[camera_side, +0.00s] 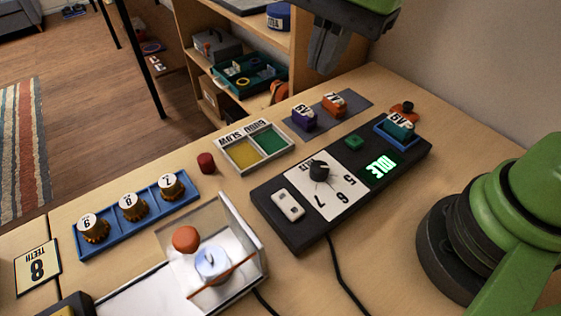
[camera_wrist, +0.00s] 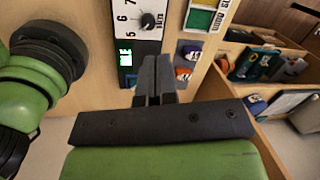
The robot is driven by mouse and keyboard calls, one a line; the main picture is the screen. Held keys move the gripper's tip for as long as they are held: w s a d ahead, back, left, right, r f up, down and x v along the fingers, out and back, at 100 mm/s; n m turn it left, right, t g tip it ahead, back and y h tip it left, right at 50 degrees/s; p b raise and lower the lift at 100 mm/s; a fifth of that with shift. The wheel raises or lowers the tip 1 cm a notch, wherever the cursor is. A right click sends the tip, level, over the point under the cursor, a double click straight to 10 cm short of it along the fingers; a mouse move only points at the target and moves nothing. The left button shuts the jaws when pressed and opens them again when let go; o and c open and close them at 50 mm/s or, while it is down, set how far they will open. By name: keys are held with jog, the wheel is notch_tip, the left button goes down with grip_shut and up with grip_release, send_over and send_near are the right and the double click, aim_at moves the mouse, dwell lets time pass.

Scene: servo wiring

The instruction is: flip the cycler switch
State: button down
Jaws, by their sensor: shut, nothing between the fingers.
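A long black box, likely the cycler (camera_side: 295,240), lies on the table with a green display reading IDLE (camera_side: 380,167). A white rocker-like piece with two dark marks (camera_side: 288,205), possibly the switch, sits at its near-left end. The knob (camera_wrist: 148,20) and display (camera_wrist: 125,55) also show in the wrist view; the white piece does not. My gripper (camera_side: 318,65) is shut and empty, raised beyond the box's far side. Its fingers show in the wrist view (camera_wrist: 155,62).
A teal servo (camera_side: 398,127) sits in a blue cradle at the box's far end. Purple (camera_side: 303,117) and orange (camera_side: 334,104) servos stand on a grey mat. A yellow-green sorting tray (camera_side: 226,160), blue gear rack (camera_side: 112,243) and clear-walled station (camera_side: 252,245) lie left. A black cable trails from the box.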

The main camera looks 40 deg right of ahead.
aim_at(285, 203)
jog(key=a+f+m+g+h, duration=0.1)
jog(key=a+f+m, duration=0.2)
jog(key=a+f, duration=0.2)
jog(key=shift+w+a+f+m, duration=0.25)
jog(key=shift+a+f+m, duration=0.15)
jog(key=shift+f, duration=0.4)
notch_tip(285, 203, down, 14)
jog(key=shift+f, duration=0.1)
dwell(0.3)
jog(key=shift+s+r, duration=0.35)
jog(key=shift+s, duration=0.35)
